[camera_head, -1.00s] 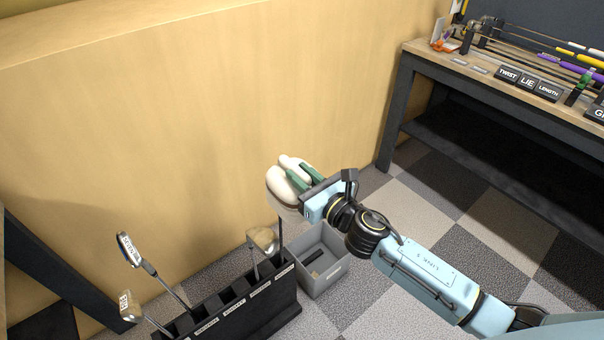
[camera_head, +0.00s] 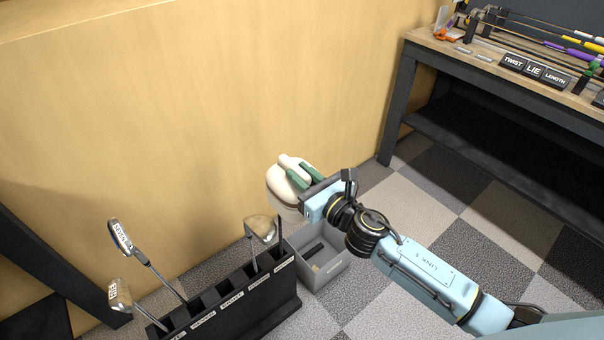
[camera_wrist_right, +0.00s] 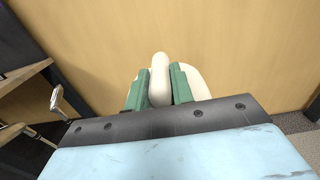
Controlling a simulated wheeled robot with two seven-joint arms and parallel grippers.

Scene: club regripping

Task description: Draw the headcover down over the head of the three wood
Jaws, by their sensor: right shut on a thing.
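The cream headcover (camera_head: 280,181), with a greyer lower edge, is above the right end of the club rack. My right gripper (camera_head: 302,175) is shut on a raised part of it, with a green finger on each side. The wrist view shows the cream grip part (camera_wrist_right: 160,82) between the fingers (camera_wrist_right: 158,88). A dark shaft (camera_head: 281,234) rises from the rack's right end to just under the headcover. No head shows on this shaft, so I cannot tell how far the cover is over it. My left gripper is out of view.
A grey bin (camera_head: 335,272) is right of the rack. A tan wall (camera_head: 180,120) is behind, a workbench (camera_head: 470,62) at upper right.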

